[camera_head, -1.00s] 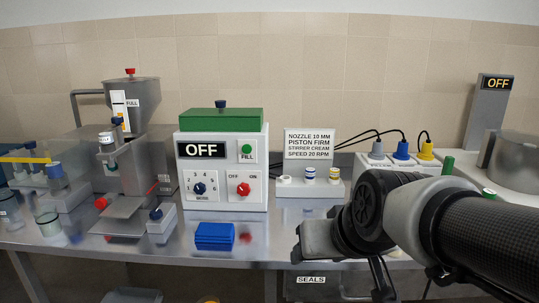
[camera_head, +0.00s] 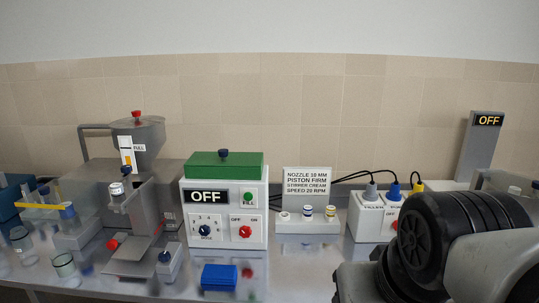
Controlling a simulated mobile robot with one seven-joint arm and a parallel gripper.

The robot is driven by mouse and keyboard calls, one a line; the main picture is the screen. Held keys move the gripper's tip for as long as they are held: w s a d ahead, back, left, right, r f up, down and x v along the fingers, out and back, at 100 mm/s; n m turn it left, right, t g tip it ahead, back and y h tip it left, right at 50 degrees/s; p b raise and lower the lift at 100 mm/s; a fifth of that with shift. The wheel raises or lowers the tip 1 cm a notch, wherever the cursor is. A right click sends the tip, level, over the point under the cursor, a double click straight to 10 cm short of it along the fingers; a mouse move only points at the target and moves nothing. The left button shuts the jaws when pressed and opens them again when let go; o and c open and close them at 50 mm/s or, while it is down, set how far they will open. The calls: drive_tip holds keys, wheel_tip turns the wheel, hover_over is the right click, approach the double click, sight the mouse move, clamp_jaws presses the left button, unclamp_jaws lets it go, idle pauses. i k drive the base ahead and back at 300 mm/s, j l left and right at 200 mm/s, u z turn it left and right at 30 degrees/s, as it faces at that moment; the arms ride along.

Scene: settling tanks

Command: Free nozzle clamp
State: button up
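The filling machine (camera_head: 140,205) stands at the left, with a grey hopper (camera_head: 139,140) marked FULL on top. A small nozzle with a white-and-dark collar (camera_head: 117,191) sits on its front. A red knob (camera_head: 112,244) shows low on the machine, and a blue-topped knob (camera_head: 164,258) stands on a grey block at its foot. I cannot tell which part is the nozzle clamp. My arm fills the lower right corner; my gripper's fingers are not clearly shown. It is far to the right of the machine.
A white control box (camera_head: 225,216) reading OFF stands mid-bench, with a blue block (camera_head: 219,277) before it. A sign (camera_head: 307,182) stands behind a white rack (camera_head: 307,225) of small nozzles. A plug box (camera_head: 377,215) is right. Glass beakers (camera_head: 64,265) stand front left.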

sight(126, 170)
drive_tip(key=u, duration=1.25)
drive_tip(key=i+j+z, duration=0.15)
drive_tip(key=z, duration=0.25)
drive_tip(key=i+j+z, duration=0.15)
drive_tip(key=z, duration=0.3)
drive_tip(key=i+j+z, duration=0.15)
drive_tip(key=j, duration=0.2)
drive_tip(key=i+j+z, duration=0.1)
drive_tip(key=j, duration=0.3)
drive_tip(key=i+j+z, duration=0.15)
drive_tip(key=j, duration=0.25)
